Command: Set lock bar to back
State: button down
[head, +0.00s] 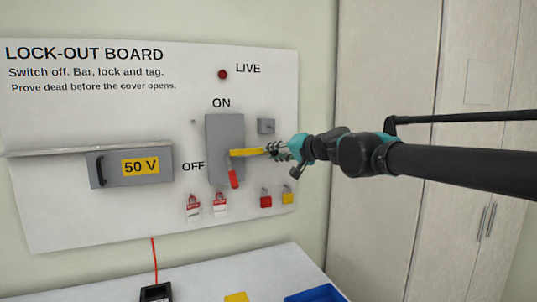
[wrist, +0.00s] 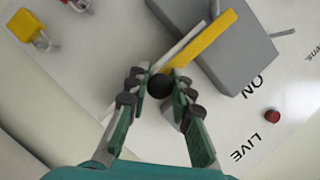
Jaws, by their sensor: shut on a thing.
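The yellow lock bar (head: 246,152) lies across the front of the grey switch box (head: 224,132), nearly level, with its right end at my gripper (head: 276,150). In the wrist view, the lock bar (wrist: 203,40) runs from the switch box (wrist: 232,55) to a black round knob (wrist: 159,86) between my fingertips (wrist: 160,78). My gripper is shut on this knob. The red switch handle (head: 233,179) points down, beside the word OFF. My fingers hide the bar's right end in the head view.
A 50 V cover (head: 131,167) is at left. A table (head: 200,284) with a blue tray (head: 315,294) stands below.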

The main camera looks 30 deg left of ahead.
jog(key=w+d, duration=0.2)
jog(key=w, duration=0.1)
jog(key=shift+w+d, duration=0.2)
jog(key=shift+d, duration=0.1)
jog(key=c, duration=1.4)
grip_release()
jog(key=shift+w+d, duration=0.1)
jog(key=shift+w, duration=0.05)
jog(key=shift+o, duration=0.5)
jog(key=v, duration=1.2)
